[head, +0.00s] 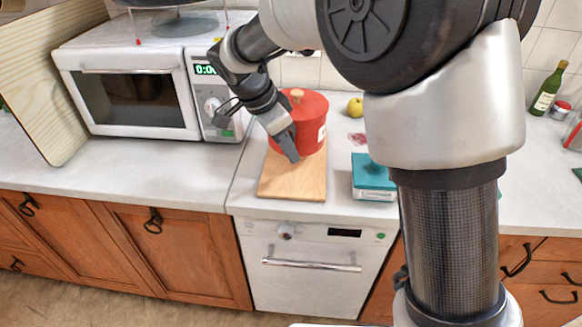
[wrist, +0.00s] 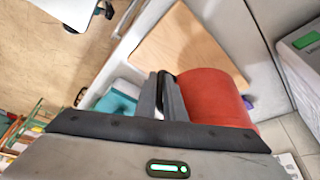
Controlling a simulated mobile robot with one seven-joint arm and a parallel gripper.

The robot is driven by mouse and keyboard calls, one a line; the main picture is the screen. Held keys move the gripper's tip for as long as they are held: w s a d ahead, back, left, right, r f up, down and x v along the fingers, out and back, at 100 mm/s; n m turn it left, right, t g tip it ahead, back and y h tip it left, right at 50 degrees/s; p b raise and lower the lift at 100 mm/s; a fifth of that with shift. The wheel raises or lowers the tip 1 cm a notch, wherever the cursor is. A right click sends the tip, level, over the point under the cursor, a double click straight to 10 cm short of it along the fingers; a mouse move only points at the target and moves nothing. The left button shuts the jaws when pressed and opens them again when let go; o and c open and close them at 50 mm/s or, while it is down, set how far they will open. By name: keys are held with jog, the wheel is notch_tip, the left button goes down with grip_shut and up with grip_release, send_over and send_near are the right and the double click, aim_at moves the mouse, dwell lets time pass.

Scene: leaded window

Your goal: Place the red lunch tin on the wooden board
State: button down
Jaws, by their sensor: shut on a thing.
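The red lunch tin (head: 308,118) is round and red, with a light wooden knob on its lid and a pale label on its right side. It appears upright over the back part of the wooden board (head: 292,185); I cannot tell whether its base touches the board. My gripper (head: 288,150) points down at the tin's front left and is shut on it. In the wrist view the tin (wrist: 215,97) is right beside the fingers (wrist: 162,97), and the board (wrist: 185,45) lies beyond. The exact grip spot is hard to make out.
A white microwave (head: 135,92) stands left of the board. A teal and white scale-like box (head: 373,180) is close on the board's right. A yellow fruit (head: 355,107) lies behind, and a green bottle (head: 547,90) stands far right. The board's front half is bare.

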jog(key=shift+f, duration=2.75)
jog(key=shift+f+b, duration=0.1)
jog(key=shift+b, duration=0.25)
jog(key=shift+f, duration=0.1)
jog(key=c, duration=1.8)
grip_release()
jog(key=shift+c, duration=0.2)
